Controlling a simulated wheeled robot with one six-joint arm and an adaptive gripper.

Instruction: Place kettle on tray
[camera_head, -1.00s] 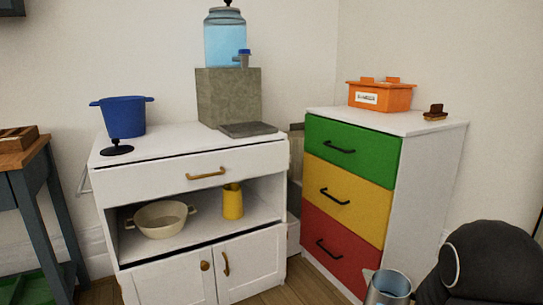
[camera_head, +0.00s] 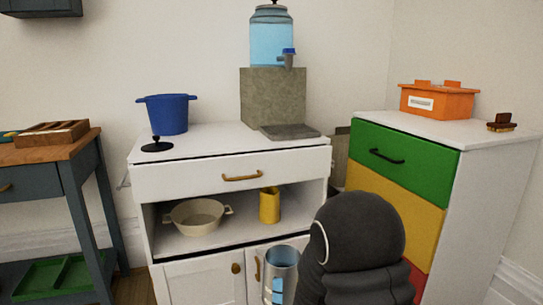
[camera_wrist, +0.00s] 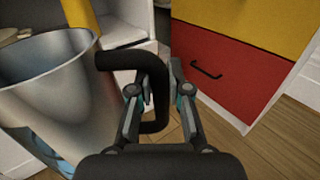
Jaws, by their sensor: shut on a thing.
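A metal kettle (camera_head: 282,258) with an open top shows low in the head view, in front of the white cabinet's doors. In the wrist view the kettle (camera_wrist: 50,95) fills the left side, and its black handle (camera_wrist: 125,60) runs between my fingers. My gripper (camera_wrist: 158,95) is shut on that handle; in the head view my dark arm hides it. A flat grey tray (camera_head: 290,131) lies on the cabinet top in front of the stone block under the water dispenser. A green divided tray (camera_head: 60,278) lies on the left table's lower shelf.
The white cabinet (camera_head: 215,150) bears a blue pot (camera_head: 167,113), a black lid (camera_head: 157,146) and the water dispenser (camera_head: 271,38). A beige pot (camera_head: 197,217) and yellow jug (camera_head: 269,206) stand on its open shelf. A coloured drawer unit (camera_head: 405,155) stands at right.

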